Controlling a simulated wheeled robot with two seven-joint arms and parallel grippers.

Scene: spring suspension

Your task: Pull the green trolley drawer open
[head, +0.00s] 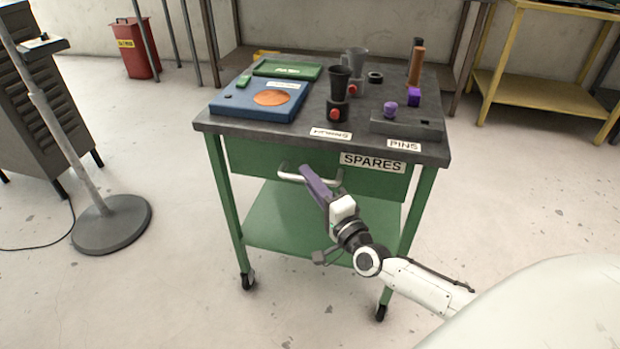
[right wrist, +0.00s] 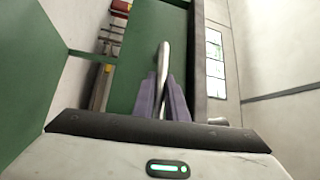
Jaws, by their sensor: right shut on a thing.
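The green trolley (head: 427,190) stands in the middle of the head view, with a dark top. Its green drawer (head: 260,160) sits under the top, its front about level with the trolley's front edge, and shows in the right wrist view (right wrist: 140,50). A pale metal bar handle (head: 287,178) is on the drawer front. My right gripper (head: 308,174) is at the handle, its purple fingers closed around the bar. In the right wrist view the handle (right wrist: 163,60) stands between the two fingers. The handle's right part is partly hidden by the gripper. My left gripper is not in view.
On the trolley top are a blue tray (head: 235,102), black cups (head: 338,85), a grey block (head: 400,125) and purple pieces. A lamp stand base (head: 110,225) is on the floor at left. The floor in front of the trolley is clear except for my arm.

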